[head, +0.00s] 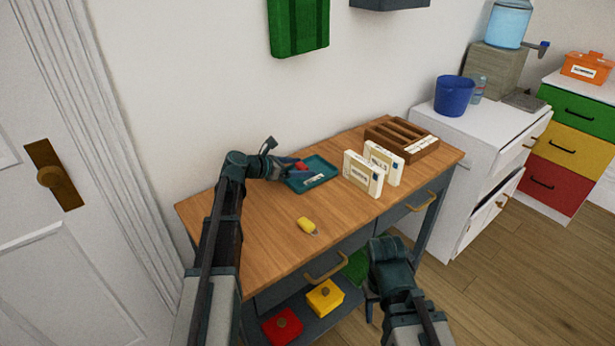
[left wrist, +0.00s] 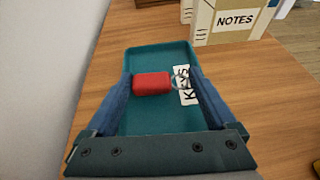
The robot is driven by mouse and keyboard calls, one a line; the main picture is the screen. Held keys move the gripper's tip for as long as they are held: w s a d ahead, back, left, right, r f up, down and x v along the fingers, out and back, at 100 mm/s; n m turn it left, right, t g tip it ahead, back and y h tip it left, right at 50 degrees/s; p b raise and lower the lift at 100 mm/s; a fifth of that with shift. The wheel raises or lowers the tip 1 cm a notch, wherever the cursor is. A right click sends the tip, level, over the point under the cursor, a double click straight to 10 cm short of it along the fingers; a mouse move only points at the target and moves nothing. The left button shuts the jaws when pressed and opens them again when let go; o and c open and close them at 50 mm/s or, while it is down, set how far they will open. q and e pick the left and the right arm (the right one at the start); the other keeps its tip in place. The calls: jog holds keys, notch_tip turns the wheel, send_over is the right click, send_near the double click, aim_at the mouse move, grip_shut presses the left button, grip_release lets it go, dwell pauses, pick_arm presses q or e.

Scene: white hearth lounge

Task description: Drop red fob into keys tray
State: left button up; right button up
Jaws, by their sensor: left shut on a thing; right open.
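The red fob (left wrist: 152,84) is between the fingers of my left gripper (left wrist: 160,85), which is shut on it. A small metal ring shows at its right side. The teal keys tray (head: 325,174) lies on the wooden table near the wall, and the fob is over it. The tray also fills the middle of the left wrist view (left wrist: 160,55), with its "KEYS" label partly behind the ring. The height of the fob above the tray floor is hard to tell. My right gripper (head: 372,295) is open and empty in front of the table.
A yellow fob (head: 307,225) lies on the wooden table (head: 260,225). Two white boxes (head: 362,174) and a brown slotted rack (head: 402,138) stand right of the tray. Red (head: 282,326) and yellow (head: 325,297) boxes sit on the shelf below.

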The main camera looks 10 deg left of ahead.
pick_arm(q)
jog(key=o, duration=1)
jog(key=p+v, duration=0.2)
jog(key=v, duration=0.4)
jog(key=p+v, duration=0.3)
jog(key=v, duration=0.3)
jog(key=shift+s+a+r, duration=0.15)
jog(key=shift+s+r, duration=0.05)
jog(key=shift+r, duration=0.15)
jog(key=shift+s+a+r, duration=0.1)
jog(key=shift+s+a, duration=0.25)
jog(key=shift+s, duration=0.05)
